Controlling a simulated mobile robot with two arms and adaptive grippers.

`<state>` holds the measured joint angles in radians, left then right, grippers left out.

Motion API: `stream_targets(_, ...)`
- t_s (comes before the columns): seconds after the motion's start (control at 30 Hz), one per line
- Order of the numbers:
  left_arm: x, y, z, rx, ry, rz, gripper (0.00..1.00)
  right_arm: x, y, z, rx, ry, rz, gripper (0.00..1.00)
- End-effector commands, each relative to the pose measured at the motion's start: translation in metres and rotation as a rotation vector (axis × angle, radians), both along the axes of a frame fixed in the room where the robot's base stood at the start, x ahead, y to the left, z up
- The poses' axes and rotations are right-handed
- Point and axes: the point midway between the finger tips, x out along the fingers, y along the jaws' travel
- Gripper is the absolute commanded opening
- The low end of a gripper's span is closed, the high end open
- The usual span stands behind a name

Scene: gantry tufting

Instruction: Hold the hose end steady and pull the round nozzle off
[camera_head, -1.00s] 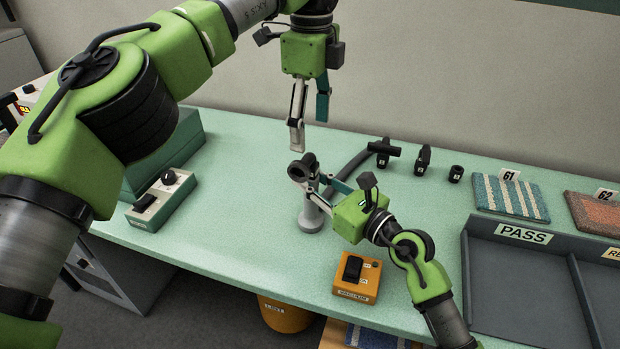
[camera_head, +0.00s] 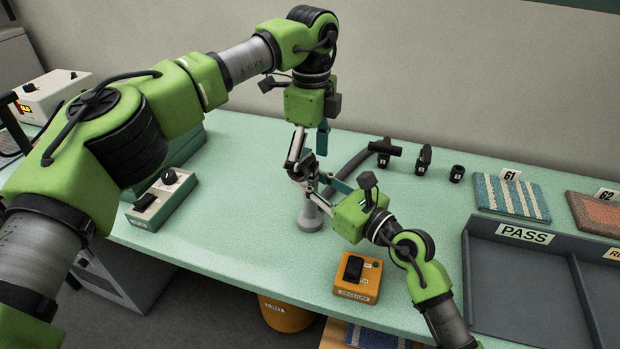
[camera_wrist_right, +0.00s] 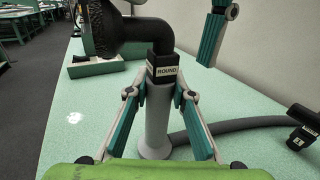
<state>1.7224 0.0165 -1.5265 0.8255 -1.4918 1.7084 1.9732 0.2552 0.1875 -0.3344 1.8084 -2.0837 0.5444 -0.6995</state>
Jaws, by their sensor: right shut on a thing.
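The round nozzle (camera_wrist_right: 152,32) is a dark elbow with a bristly end and a ROUND label, seated on top of the light grey upright hose end (camera_wrist_right: 157,120). In the head view the nozzle (camera_head: 303,169) is partly hidden by my left gripper. My right gripper (camera_wrist_right: 159,95) is shut on the hose end just below the label; it also shows in the head view (camera_head: 322,182). My left gripper (camera_head: 308,157) is open, pointing down at the nozzle. In the right wrist view one of its fingers stands right of the nozzle, apart from it.
A grey hose (camera_head: 348,168) lies behind the hose end. Several black nozzles (camera_head: 423,160) stand at the back. An orange switch box (camera_head: 357,278) sits at the front edge, a PASS tray (camera_head: 520,290) at the right, and a control box (camera_head: 162,197) at the left.

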Motion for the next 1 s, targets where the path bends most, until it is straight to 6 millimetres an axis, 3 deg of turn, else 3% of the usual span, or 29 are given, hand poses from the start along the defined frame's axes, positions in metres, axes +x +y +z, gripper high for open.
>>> stream_targets(1.0, -0.0088, 0.0034, -0.0033, -0.001, 0.001, -0.001, 0.69, 0.0011, -0.0017, -0.001, -0.002, 0.001, -0.004, 0.0)
